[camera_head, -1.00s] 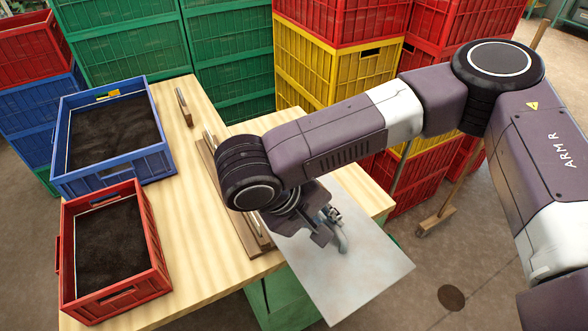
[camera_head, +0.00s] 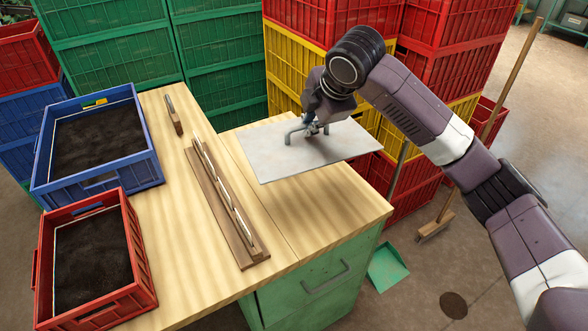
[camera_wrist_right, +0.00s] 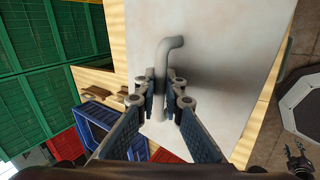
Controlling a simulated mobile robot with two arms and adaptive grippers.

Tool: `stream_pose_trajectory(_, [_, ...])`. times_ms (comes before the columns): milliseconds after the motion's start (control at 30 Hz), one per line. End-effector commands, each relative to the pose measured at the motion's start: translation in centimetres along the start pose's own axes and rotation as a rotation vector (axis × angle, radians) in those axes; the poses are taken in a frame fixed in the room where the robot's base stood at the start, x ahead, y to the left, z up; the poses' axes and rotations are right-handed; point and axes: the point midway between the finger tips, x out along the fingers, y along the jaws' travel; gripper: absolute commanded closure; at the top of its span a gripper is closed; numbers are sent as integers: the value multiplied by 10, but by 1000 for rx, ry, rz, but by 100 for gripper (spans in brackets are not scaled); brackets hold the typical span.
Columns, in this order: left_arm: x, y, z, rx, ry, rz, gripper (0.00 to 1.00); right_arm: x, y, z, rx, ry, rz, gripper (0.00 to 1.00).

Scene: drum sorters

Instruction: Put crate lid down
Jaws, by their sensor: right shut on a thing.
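The crate lid (camera_head: 272,162) is a flat grey sheet with a bent grey handle on top. In the head view it is over the right part of the wooden table, near its back right edge. My right gripper (camera_head: 316,129) is shut on the lid's handle. In the right wrist view the gripper (camera_wrist_right: 166,95) has its fingers on both sides of the handle, with the lid (camera_wrist_right: 215,60) behind them. I cannot tell whether the lid touches the table or hangs just above it. My left gripper is not in view.
A blue crate (camera_head: 158,170) and a red crate (camera_head: 146,262), both with dark contents, stand on the table's left. A wooden rack (camera_head: 215,190) with a metal rod lies mid-table. Stacked crates (camera_head: 215,60) rise behind. The table's front right (camera_head: 320,215) is clear.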

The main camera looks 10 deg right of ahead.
Motion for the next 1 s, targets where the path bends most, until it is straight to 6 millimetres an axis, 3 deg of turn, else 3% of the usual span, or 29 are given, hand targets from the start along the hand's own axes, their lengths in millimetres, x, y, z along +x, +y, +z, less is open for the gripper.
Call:
stream_pose_trajectory(100, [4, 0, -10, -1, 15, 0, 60, 10, 3, 30, -46, 36, -2, 100])
stream_pose_trajectory(300, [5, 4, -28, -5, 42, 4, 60, 18, 4, 54, -98, 65, -1, 100])
stream_pose_trajectory(467, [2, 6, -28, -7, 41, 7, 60, 40, -12, 56, -106, 69, -5, 100])
stream_pose_trajectory(800, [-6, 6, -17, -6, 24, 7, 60, 114, -62, 56, -105, 68, -5, 100])
stream_pose_trajectory(1000, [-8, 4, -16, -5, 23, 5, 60, 141, -78, 56, -105, 68, -1, 100])
